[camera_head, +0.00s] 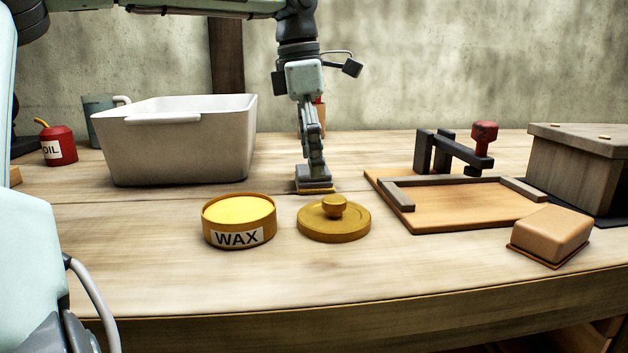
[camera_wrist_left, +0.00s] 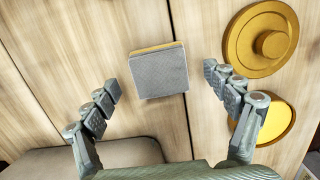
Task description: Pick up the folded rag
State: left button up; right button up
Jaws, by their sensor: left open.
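The folded rag (camera_wrist_left: 158,72) is a small flat grey square with a yellow edge, lying on the wooden table. In the head view the rag (camera_head: 316,186) is partly hidden under my left gripper (camera_head: 313,174), behind the wax tin's lid. In the left wrist view my left gripper (camera_wrist_left: 161,80) is open, with one finger on each side of the rag and a gap between each finger and it. My right gripper is not in view.
The open wax tin (camera_head: 238,222) and its yellow lid (camera_head: 334,222) stand in front of the rag. A white tub (camera_head: 180,155) is to the left. A wooden board (camera_head: 450,212) with a clamp (camera_head: 455,150) is to the right. The table's front is clear.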

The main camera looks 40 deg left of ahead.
pick_arm(q)
jog(key=shift+f, duration=0.35)
jog(key=shift+c, duration=0.4)
jog(key=c, duration=1.2)
jog(key=shift+o, duration=0.2)
jog(key=shift+w+r, duration=0.1)
jog(key=shift+r, duration=0.05)
